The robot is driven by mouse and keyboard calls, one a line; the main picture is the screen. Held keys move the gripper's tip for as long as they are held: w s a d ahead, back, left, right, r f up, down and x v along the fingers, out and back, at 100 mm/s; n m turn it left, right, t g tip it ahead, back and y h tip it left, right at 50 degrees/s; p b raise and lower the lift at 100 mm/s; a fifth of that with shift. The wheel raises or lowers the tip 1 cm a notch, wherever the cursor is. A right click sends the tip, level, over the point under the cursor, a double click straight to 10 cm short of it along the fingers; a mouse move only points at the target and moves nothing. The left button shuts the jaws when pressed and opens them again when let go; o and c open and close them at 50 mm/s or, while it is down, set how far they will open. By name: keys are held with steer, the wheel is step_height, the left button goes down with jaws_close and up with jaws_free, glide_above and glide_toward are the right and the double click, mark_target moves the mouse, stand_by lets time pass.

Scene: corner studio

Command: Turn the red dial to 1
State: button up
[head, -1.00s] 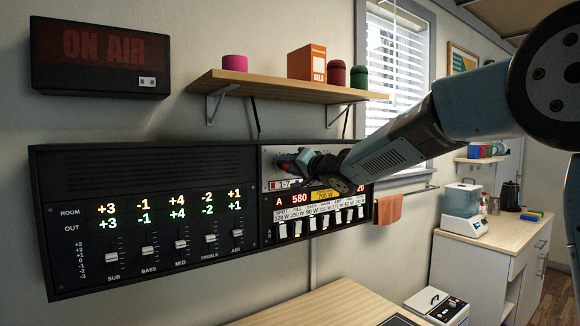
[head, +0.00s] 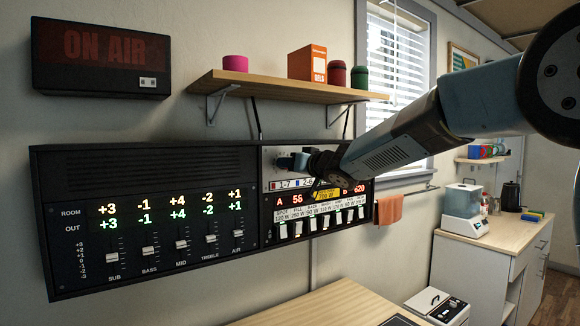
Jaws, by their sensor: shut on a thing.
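My gripper (head: 283,161) reaches in from the right to the panel (head: 269,208) on the wall unit. Its fingers are shut at the panel's upper left, just above a small label (head: 285,184) with a red mark and "1-7". The red dial sits between the fingers there and is mostly hidden by them, so its pointer and setting cannot be read. A second label with a blue mark (head: 304,183) is partly covered by my wrist.
Below are the red readouts A (head: 290,201) and B (head: 354,189), part covered by my arm, and a row of white switches (head: 298,229). Sliders (head: 150,250) fill the black panel at left. A wooden shelf (head: 270,85) with several items hangs above; an orange towel (head: 389,208) hangs at right.

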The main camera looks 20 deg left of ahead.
steer(key=n, duration=0.6)
steer(key=n+t+h, duration=0.1)
steer(key=n, duration=0.6)
steer(key=f+n+t, duration=0.1)
steer(key=n, duration=0.6)
steer(key=shift+s+a+h, duration=0.2)
steer(key=shift+s+h, duration=0.05)
steer(key=shift+h, duration=0.15)
stand_by(0.4)
steer(key=o, duration=1)
steer(key=shift+r+n, duration=0.25)
steer(key=shift+n, duration=0.05)
steer(key=shift+o, duration=0.2)
